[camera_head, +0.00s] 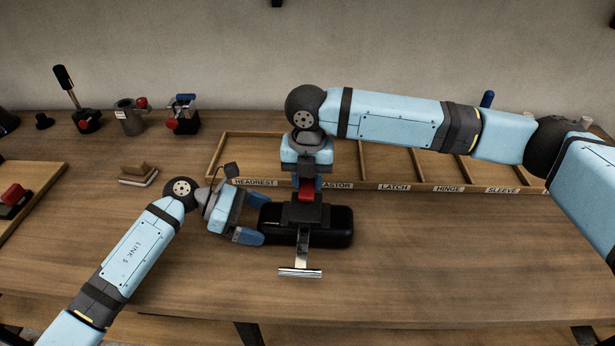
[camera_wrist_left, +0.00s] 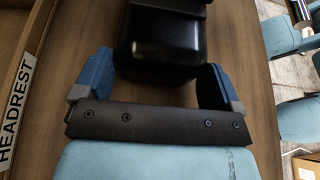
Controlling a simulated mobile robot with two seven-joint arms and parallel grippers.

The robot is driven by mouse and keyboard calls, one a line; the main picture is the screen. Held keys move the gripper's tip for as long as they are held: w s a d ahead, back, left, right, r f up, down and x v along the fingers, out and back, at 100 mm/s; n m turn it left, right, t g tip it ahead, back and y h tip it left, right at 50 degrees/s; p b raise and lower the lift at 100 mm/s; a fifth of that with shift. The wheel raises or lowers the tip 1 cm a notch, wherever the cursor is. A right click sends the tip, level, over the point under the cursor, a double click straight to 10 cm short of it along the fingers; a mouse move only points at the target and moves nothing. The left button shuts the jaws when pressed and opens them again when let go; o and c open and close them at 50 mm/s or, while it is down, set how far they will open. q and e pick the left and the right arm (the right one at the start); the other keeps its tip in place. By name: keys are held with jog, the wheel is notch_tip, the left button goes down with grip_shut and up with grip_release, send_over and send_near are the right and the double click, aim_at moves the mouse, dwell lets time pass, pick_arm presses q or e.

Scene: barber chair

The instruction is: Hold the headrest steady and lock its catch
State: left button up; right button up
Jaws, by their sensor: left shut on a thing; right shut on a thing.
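The headrest, a black padded block (camera_head: 338,226), lies on the wooden table with a metal T-shaped post (camera_head: 302,255) reaching toward the front. My left gripper (camera_head: 254,218) is shut on its left end, one blue finger on the far side and one on the near side. In the left wrist view the headrest (camera_wrist_left: 160,62) sits between the two blue fingers. The red catch (camera_head: 306,192) is on a dark mount (camera_head: 306,213) over the headrest's middle. My right gripper (camera_head: 307,183) points down from above and is shut on the catch. Its fingers partly hide the catch, so its setting cannot be told.
A wooden tray (camera_head: 217,160) with labelled compartments stands behind, partly covered by my right arm. Several small fixtures, one a black-handled lever (camera_head: 88,120), stand at back left. A small brown-and-white block (camera_head: 138,175) and a wooden board (camera_head: 40,178) lie left. The front right table is clear.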

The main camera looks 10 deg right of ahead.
jog(key=m, duration=0.3)
jog(key=d+m, duration=0.1)
jog(key=shift+s+d+m, duration=0.1)
jog(key=shift+s+m, duration=0.2)
jog(key=shift+s, duration=0.05)
jog(key=m, duration=0.3)
jog(key=s+d+m, duration=0.1)
jog(key=shift+m, duration=0.3)
jog(key=m, duration=0.2)
jog(key=s+m, duration=0.1)
jog(key=m, duration=0.1)
jog(key=shift+s+d+m, duration=0.1)
jog(key=shift+s+m, duration=0.05)
jog(key=shift+m, duration=0.15)
jog(key=shift+s+m, duration=0.3)
jog(key=shift+m, duration=0.7)
jog(key=shift+s+m, duration=0.3)
jog(key=shift+m, duration=0.7)
jog(key=o, duration=0.9)
jog(key=shift+o, duration=0.2)
